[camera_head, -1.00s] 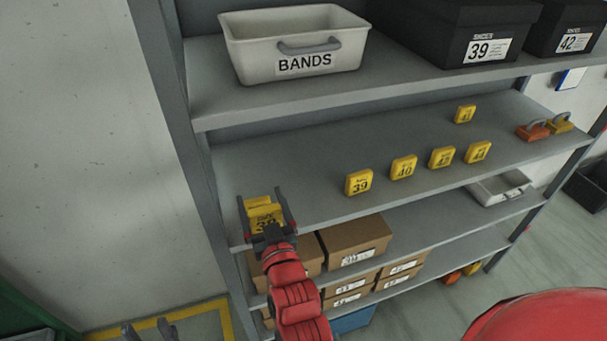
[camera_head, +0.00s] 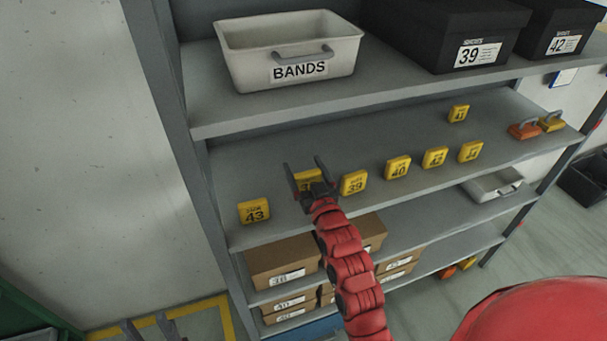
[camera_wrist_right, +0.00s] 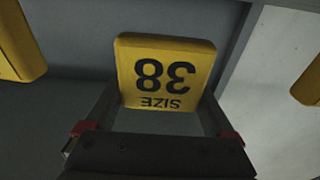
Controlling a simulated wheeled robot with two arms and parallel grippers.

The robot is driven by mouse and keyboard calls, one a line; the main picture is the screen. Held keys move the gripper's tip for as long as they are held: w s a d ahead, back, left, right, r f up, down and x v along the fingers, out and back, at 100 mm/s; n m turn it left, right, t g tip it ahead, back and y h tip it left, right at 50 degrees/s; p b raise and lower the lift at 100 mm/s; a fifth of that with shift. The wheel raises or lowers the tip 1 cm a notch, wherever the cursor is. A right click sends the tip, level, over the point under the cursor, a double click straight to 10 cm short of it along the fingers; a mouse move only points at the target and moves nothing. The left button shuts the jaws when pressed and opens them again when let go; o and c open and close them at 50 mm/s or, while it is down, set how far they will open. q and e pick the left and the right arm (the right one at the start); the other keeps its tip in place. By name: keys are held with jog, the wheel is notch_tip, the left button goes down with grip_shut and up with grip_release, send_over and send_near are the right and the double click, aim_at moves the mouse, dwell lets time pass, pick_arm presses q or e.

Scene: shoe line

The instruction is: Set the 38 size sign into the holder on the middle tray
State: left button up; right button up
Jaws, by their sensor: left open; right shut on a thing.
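The yellow 38 size sign (camera_wrist_right: 165,72) shows upside down between the fingers of my right gripper (camera_wrist_right: 150,135) in the wrist view. In the head view, my right gripper (camera_head: 310,180) is shut on this sign (camera_head: 307,178), just left of the yellow 39 sign (camera_head: 353,183) over the middle shelf. I cannot tell whether the held sign touches the shelf. My left gripper (camera_head: 150,329) is at the bottom left edge, open and empty, away from the shelves. I cannot make out a sign holder or the middle tray.
A yellow 43 sign (camera_head: 254,211) stands at the middle shelf's left end (camera_head: 225,170). Several more signs, such as the 40 sign (camera_head: 398,167), stand to the right. A BANDS bin (camera_head: 235,65) and black boxes (camera_head: 440,40) are above. Cardboard boxes (camera_head: 280,262) are below.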

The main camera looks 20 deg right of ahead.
aim_at(304, 179)
notch_tip(304, 179, down, 2)
jog(key=shift+f+p, duration=0.15)
jog(key=shift+p, duration=0.5)
jog(key=shift+f, duration=0.35)
jog(key=shift+f, duration=0.1)
jog(key=shift+f+b, duration=0.15)
jog(key=shift+b, duration=0.15)
jog(key=o, duration=1.3)
